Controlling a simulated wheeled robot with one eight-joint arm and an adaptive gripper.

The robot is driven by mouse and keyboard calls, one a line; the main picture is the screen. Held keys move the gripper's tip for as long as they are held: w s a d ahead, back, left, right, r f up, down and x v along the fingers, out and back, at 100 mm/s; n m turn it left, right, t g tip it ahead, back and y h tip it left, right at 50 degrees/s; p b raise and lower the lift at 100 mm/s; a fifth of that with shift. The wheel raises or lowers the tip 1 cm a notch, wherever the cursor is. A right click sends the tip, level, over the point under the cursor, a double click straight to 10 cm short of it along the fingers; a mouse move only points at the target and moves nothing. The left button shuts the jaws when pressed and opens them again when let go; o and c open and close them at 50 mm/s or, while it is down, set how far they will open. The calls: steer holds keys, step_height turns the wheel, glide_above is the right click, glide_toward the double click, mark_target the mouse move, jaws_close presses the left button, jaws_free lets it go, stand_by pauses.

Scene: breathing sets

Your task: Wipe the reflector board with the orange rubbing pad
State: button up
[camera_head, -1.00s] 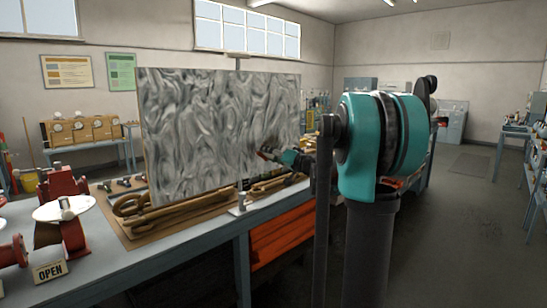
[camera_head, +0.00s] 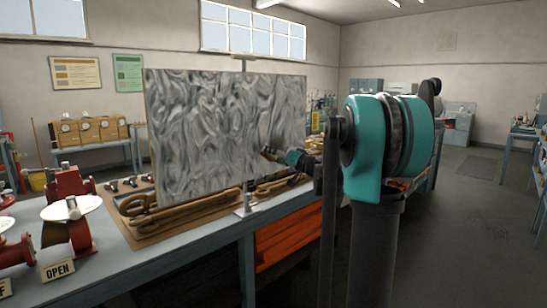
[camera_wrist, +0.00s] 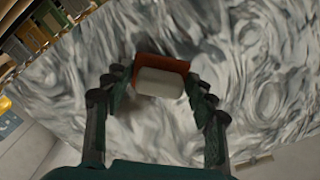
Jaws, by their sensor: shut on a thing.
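The reflector board (camera_head: 215,130) is a large upright panel with a grey and white swirled surface, standing over the workbench in the head view. It fills most of the wrist view (camera_wrist: 265,85). In the wrist view, my gripper (camera_wrist: 158,88) is shut on the orange rubbing pad (camera_wrist: 160,63), which shows an orange-red layer and a pale whitish block nearest the camera. The pad is against or very close to the board; I cannot tell if it touches. In the head view, my gripper (camera_head: 280,157) is at the board's lower right part, and the pad is mostly hidden.
The workbench (camera_head: 215,232) holds brown coiled items (camera_head: 160,212) below the board. Orange drawers (camera_head: 285,235) are under the bench. The floor to the right is open.

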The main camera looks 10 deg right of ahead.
steer(key=shift+w+a, duration=0.4)
steer(key=shift+w, duration=0.2)
steer(key=shift+d, duration=0.1)
